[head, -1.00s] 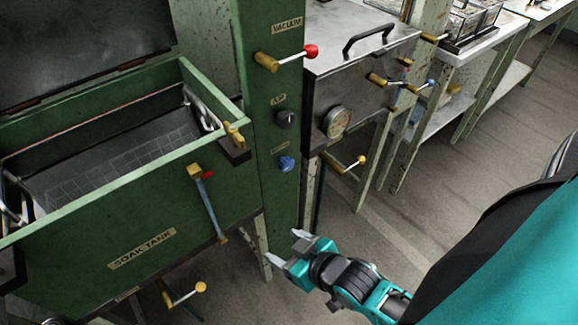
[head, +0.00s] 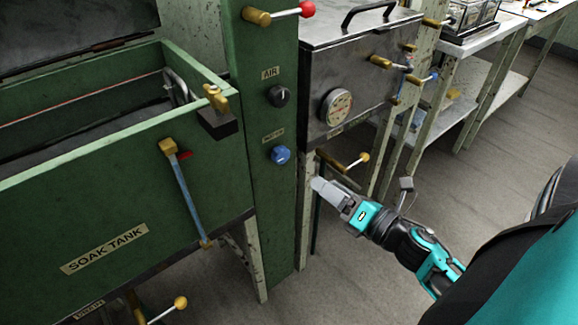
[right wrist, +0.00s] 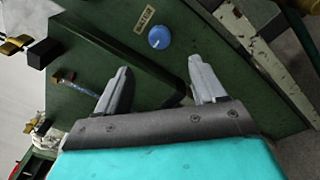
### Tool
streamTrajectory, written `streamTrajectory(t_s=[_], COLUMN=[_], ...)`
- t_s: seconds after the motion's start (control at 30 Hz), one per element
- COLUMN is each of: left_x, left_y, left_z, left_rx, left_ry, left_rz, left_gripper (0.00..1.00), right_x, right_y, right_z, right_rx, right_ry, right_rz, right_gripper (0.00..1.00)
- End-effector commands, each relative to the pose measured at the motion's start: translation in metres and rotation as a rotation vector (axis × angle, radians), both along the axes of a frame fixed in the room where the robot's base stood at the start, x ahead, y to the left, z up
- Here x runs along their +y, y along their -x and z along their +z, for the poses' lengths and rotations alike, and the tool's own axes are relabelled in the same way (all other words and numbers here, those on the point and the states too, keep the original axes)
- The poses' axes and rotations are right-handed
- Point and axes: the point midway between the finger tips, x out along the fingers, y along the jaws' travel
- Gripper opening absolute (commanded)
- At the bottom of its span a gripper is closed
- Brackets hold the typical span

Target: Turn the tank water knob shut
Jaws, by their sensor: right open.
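The blue round knob (head: 280,155) sits on the green post, below the black AIR knob (head: 278,96), with a small label above it that is hard to read. It also shows in the right wrist view (right wrist: 159,37), beyond the fingers and between their lines. My right gripper (head: 322,184) is open and empty, to the right of the post and a little lower than the blue knob, apart from it. Its two spread fingers show in the right wrist view (right wrist: 161,76). My left gripper is not in view.
The green soak tank (head: 75,215) stands left of the post, with a blue-handled lever (head: 188,195) on its front. A red-tipped valve lever (head: 280,13) is above. A steel box with a gauge (head: 336,107) and a yellow-tipped lever (head: 345,163) stand right. The floor is open.

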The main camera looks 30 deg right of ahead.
Motion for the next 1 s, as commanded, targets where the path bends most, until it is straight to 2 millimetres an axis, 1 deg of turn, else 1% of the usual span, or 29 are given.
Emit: streamTrajectory(t_s=[0.17, 0.4, 0.6, 0.7, 0.8, 1.0], left_x=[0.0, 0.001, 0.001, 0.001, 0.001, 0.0], left_y=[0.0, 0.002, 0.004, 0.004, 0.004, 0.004], left_z=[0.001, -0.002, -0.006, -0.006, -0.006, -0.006], left_rx=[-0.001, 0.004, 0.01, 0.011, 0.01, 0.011], left_ry=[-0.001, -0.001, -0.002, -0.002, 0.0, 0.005], left_rz=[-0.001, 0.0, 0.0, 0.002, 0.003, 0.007], left_gripper=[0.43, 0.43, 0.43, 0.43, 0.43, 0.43], right_x=[0.005, 0.013, 0.019, 0.02, 0.021, 0.022], right_y=[-0.029, -0.078, -0.107, -0.116, -0.12, -0.122], right_z=[0.002, 0.002, 0.001, 0.001, 0.001, 0.001], right_rx=[-0.004, -0.002, -0.001, 0.001, 0.001, 0.002], right_ry=[-0.003, -0.005, -0.006, -0.008, -0.008, -0.009], right_rz=[0.002, 0.0, -0.001, -0.002, -0.003, -0.002], right_gripper=[0.69, 0.69, 0.69, 0.69, 0.69, 0.69])
